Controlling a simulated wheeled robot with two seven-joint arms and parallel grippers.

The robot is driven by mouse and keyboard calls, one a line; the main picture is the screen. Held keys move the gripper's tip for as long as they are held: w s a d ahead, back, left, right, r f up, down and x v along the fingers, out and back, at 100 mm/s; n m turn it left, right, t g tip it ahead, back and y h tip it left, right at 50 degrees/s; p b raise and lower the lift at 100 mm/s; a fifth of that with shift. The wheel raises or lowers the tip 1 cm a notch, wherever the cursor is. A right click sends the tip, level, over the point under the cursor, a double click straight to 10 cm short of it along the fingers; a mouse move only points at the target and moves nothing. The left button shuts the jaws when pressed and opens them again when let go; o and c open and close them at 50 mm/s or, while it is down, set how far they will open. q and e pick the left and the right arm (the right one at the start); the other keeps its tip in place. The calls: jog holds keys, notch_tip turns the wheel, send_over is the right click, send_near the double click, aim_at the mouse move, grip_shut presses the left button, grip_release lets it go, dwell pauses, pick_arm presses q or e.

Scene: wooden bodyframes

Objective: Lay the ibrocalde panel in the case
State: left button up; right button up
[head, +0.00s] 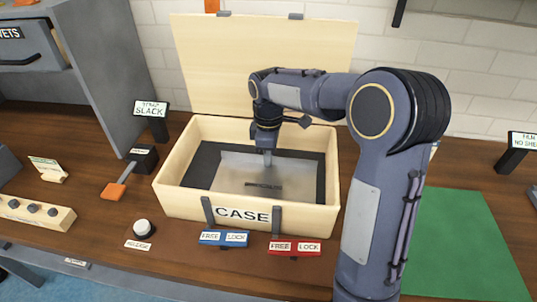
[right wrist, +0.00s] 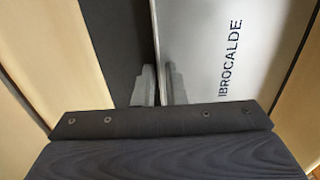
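The case (head: 180,190) is a pale wooden box with its lid (head: 260,60) raised at the back and dark lining (head: 203,165) inside. The ibrocalde panel (head: 235,178) is a silver-grey plate inside the case; its dark lettering reads IBROCALDE in the right wrist view (right wrist: 205,45). My right gripper (head: 267,160) reaches down into the case at the panel's far edge. In the right wrist view its two fingers (right wrist: 160,88) are close together, one on each side of the panel's edge, and look shut on it. Whether the panel rests fully on the bottom is unclear. My left gripper is out of view.
A blue latch tag (head: 224,238) and a red one (head: 295,246), both marked FREE and LOCK, lie before the case. A round white button (head: 142,228) stands front left. An orange-handled lever (head: 115,190) is left of the case. A green mat (head: 455,245) lies clear at right.

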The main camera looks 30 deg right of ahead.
jog(key=shift+o, duration=1.1)
jog(key=shift+r, duration=0.25)
notch_tip(320, 180, up, 12)
jog(key=p, duration=0.2)
jog(key=shift+f, duration=0.1)
